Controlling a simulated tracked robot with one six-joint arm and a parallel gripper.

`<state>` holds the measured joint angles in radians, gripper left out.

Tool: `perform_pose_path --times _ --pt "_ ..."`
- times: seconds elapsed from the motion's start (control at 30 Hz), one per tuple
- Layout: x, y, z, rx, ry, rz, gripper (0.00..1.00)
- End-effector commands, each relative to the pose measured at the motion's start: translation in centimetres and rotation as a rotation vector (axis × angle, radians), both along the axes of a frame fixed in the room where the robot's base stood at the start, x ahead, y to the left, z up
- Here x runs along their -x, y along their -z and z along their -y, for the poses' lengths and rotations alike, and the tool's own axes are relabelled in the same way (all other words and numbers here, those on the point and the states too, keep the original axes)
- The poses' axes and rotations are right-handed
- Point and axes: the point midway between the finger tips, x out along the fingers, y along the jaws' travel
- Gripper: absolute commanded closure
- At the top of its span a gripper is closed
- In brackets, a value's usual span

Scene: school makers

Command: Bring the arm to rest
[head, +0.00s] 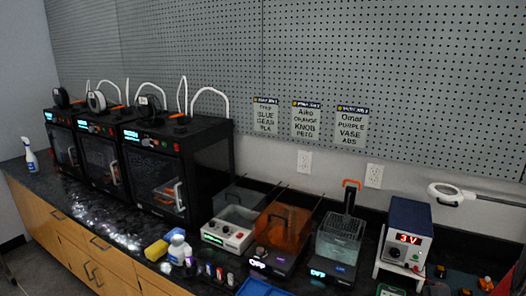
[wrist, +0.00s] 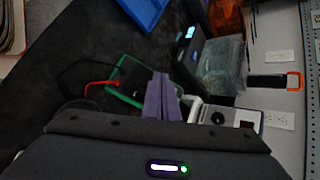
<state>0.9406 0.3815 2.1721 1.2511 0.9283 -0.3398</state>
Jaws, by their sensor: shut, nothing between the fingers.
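My gripper (wrist: 161,97) shows in the wrist view as two purple fingers pressed together, with nothing between them. It is in front of a green-edged device (wrist: 128,80) with a red lead, and partly overlaps it from this viewpoint. Whether they touch I cannot tell. A white-fronted power supply (wrist: 238,117) is just right of the fingers. In the head view I cannot make out my gripper. The power supply (head: 405,240) there reads 3 V.
Three black printers (head: 165,165) stand along the left of the dark counter (head: 75,195). Small bottles (head: 180,247) and a blue tray (head: 262,288) are near the front edge. A magnifier lamp (head: 445,193) reaches in from the right.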

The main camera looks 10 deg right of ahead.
Motion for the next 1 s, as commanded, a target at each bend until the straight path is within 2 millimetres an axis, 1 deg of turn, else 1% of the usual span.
perform_pose_path --times 0.03,0.2,0.4,0.5,0.7,1.0 --pt "0.5 -0.5 -1.4 0.02 -0.049 -0.021 1.0" --pt "2.6 -1.7 -5.9 0.098 -0.216 -0.101 1.0" --pt "5.1 -3.2 -9.8 0.212 -0.391 -0.175 1.0" --pt "6.3 -3.9 -11.5 0.276 -0.473 -0.204 1.0" --pt "8.5 -5.5 -14.0 0.415 -0.621 -0.248 1.0" --pt "11.4 -8.1 -16.8 0.642 -0.813 -0.275 1.0"
